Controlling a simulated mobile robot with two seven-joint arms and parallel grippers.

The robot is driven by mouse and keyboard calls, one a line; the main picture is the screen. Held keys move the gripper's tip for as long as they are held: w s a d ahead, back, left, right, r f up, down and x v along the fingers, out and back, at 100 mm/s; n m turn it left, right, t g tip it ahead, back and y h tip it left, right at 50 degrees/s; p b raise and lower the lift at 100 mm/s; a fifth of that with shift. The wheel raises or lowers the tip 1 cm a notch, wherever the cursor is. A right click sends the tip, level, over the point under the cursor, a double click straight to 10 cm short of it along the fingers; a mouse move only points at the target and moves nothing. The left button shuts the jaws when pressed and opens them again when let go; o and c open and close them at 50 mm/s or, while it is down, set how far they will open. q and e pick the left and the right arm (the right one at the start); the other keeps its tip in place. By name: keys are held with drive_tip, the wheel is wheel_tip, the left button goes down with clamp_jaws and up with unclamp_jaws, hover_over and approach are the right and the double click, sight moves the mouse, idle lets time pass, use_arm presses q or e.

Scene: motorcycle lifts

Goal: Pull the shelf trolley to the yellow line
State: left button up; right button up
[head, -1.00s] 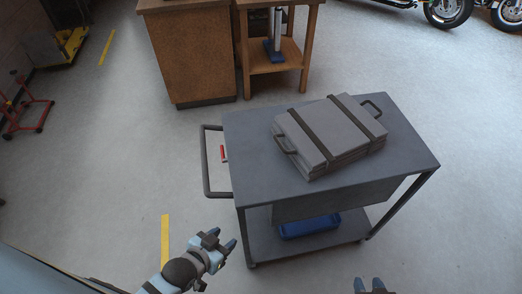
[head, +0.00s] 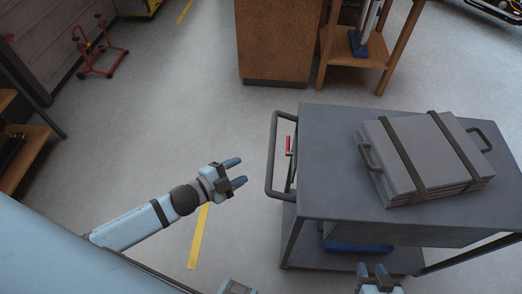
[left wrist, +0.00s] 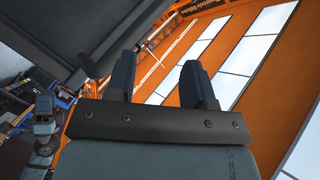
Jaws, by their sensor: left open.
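The shelf trolley (head: 330,165) is grey, with a flat top and a lower shelf, at the right of the head view. Its dark loop handle (head: 271,160) sticks out on its left side, with a small red lever (head: 289,145) beside it. My left gripper (head: 237,172) is open and empty, a little left of the handle and apart from it. The yellow line (head: 198,240) lies on the floor below my left gripper, left of the trolley. My right gripper (head: 376,275) shows at the bottom edge, in front of the trolley, its two fingertips apart. The left wrist view shows my left fingers (left wrist: 158,82) apart.
A grey strapped case (head: 455,150) lies on the trolley top. A blue item (head: 358,246) is on the lower shelf. A brown cabinet (head: 275,45) and wooden table (head: 350,58) stand behind. A red stand (head: 97,50) is at the back left. Floor left of the trolley is clear.

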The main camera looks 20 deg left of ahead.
sight(271, 149)
use_arm(q)
drive_tip(key=w+a+m+g+h+b, duration=0.4)
drive_tip(key=w+m, duration=0.1)
drive_tip(key=m, duration=0.8)
drive_tip(key=x, duration=0.6)
drive_tip(key=p+x, duration=0.1)
drive_tip(key=x, duration=0.5)
drive_tip(key=shift+w+d+f, duration=0.2)
drive_tip(key=shift+d+f, duration=0.05)
drive_tip(key=shift+f, duration=0.05)
use_arm(e)
drive_tip(key=f, duration=0.4)
drive_tip(key=shift+s+d, duration=0.15)
drive_tip(key=shift+s, duration=0.05)
use_arm(q)
clamp_jaws()
